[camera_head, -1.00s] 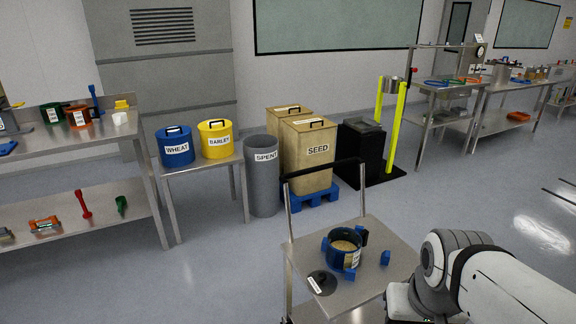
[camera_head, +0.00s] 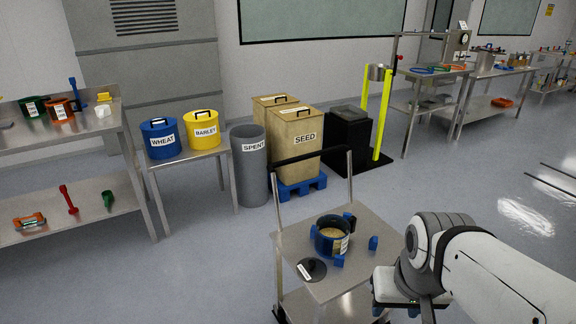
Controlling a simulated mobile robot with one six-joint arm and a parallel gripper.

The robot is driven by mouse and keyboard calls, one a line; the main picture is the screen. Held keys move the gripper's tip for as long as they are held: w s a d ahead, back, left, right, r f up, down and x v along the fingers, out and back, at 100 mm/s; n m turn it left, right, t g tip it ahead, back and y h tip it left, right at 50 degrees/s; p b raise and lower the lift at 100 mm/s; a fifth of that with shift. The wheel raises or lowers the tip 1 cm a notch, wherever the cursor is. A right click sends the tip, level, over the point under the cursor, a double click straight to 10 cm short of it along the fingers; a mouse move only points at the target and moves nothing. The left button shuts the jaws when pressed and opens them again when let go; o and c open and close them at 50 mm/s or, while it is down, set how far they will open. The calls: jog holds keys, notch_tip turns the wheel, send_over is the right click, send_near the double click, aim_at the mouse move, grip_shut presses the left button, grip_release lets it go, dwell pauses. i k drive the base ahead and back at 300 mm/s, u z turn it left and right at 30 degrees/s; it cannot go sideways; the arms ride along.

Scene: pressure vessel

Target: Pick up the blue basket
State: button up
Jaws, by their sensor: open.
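The blue basket (camera_head: 324,246) is a round blue tub with a white label and tan contents. It stands upright on the top of a small steel cart (camera_head: 364,273) in the lower middle of the head view. Blue lugs stick out around it. My gripper (camera_head: 408,313) is at the lower edge of the picture, right of and nearer than the basket. It is open, apart from the basket, and its fingertips are partly cut off by the frame edge.
A dark round lid (camera_head: 312,270) lies on the cart in front of the basket. The cart's black handle (camera_head: 312,158) rises behind. A grey SPENT bin (camera_head: 250,175) and SEED boxes (camera_head: 296,150) stand beyond. Floor to the right is clear.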

aim_at(333, 232)
jog(key=u, duration=0.65)
jog(key=i, duration=1)
jog(key=z, duration=0.15)
